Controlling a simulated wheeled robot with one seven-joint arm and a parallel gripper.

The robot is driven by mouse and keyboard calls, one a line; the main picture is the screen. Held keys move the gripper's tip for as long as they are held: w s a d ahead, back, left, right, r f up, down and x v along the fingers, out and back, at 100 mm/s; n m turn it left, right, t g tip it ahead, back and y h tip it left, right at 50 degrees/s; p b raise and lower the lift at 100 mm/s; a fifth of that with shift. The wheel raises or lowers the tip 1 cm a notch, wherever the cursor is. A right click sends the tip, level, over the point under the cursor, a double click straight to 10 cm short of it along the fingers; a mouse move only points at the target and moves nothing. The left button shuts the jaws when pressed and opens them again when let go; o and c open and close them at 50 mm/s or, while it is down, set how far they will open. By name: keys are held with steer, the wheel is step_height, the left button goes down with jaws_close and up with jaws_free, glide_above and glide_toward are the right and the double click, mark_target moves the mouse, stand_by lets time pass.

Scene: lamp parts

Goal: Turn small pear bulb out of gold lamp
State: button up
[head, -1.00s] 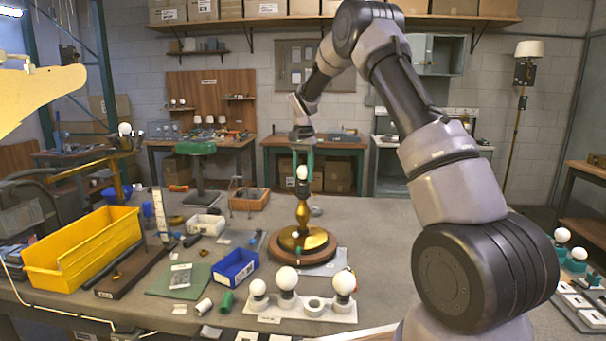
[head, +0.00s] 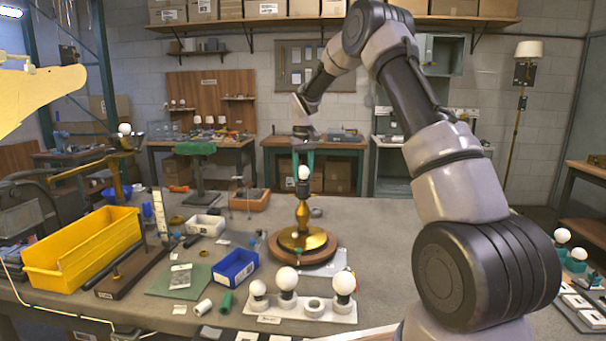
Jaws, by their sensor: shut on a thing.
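The gold lamp (head: 303,214) stands upright on a round wooden base (head: 274,246) on the bench. A small white bulb (head: 304,172) sits upright at its top, above a dark socket (head: 303,189). My gripper (head: 303,168) comes down from above, with its green fingers on either side of the bulb, shut on it. The bulb's lower end is not clear at this size, so I cannot tell how far it sits in the socket.
A white holder (head: 318,311) with several round bulbs stands in front of the lamp. A blue bin (head: 235,268), a yellow bin (head: 83,262) and a white bin (head: 205,225) are to the left. The bench right of the lamp is mostly clear.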

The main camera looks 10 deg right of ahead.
steer(key=n, duration=0.3)
steer(key=shift+r+n, duration=0.1)
steer(key=shift+n, duration=0.3)
steer(key=n, duration=0.2)
steer(key=shift+n, duration=0.3)
steer(key=n, duration=0.4)
steer(key=shift+n, duration=0.4)
steer(key=o, duration=0.3)
steer(key=c, duration=0.3)
